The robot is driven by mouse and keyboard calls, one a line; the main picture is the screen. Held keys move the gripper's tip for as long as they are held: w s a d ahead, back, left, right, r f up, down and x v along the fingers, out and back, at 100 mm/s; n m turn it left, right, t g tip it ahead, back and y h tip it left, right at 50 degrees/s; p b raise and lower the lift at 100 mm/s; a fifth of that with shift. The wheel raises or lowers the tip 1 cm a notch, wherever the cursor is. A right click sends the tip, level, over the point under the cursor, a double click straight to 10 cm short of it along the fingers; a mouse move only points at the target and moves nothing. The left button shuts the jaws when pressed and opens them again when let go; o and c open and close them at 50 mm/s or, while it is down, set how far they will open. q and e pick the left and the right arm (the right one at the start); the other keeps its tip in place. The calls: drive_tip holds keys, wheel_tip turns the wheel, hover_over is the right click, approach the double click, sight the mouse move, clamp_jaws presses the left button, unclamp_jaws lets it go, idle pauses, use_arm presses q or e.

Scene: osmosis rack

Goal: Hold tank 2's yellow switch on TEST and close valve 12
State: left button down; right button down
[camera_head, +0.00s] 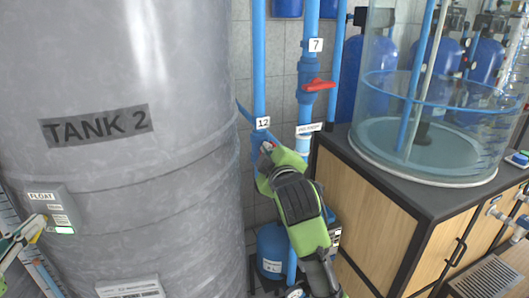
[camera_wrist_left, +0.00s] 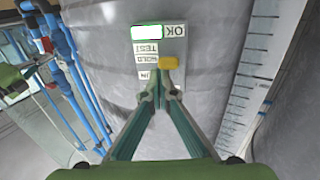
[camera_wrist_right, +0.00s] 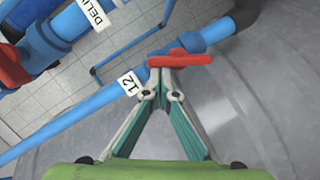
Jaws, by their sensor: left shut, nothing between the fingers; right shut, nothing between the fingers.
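Tank 2 (camera_head: 120,75) is the large grey cylinder on the left. Its float switch box (camera_head: 62,212) also shows upside down in the left wrist view (camera_wrist_left: 178,48), with a lit green-edged panel and TEST and HOLD labels. The yellow switch (camera_wrist_left: 170,63) sits beside the labels. My left gripper (camera_wrist_left: 160,90) is shut, its tips at or very near the switch; contact is unclear. Valve 12's red handle (camera_wrist_right: 180,59) lies at a slant to its blue pipe, by the label 12 (camera_wrist_right: 130,84). My right gripper (camera_wrist_right: 161,80) is shut, its tips against or just short of the handle.
Valve 7's red handle (camera_head: 318,85) lies across the neighbouring blue pipe. A wooden cabinet (camera_head: 360,200) with a dark top and a clear cylindrical tank (camera_head: 425,150) stands on the right. A blue vessel (camera_head: 272,250) stands low behind my right arm.

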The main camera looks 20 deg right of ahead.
drive_tip(key=d+m+y, duration=0.1)
drive_tip(key=m, duration=0.2)
drive_tip(key=d+m+y, duration=0.1)
drive_tip(key=m, duration=0.2)
drive_tip(key=d+f+m+y, duration=0.1)
drive_tip(key=m, duration=0.2)
drive_tip(key=shift+d+g, duration=0.2)
drive_tip(key=shift+g, duration=0.2)
idle(0.6)
drive_tip(key=s+r, duration=0.6)
drive_tip(key=s, duration=0.3)
drive_tip(key=shift+s+a+r, duration=0.15)
drive_tip(key=shift+s+r, duration=0.1)
drive_tip(key=shift+s, duration=0.15)
wheel_tip(320, 180, up, 7)
drive_tip(key=p, duration=0.7)
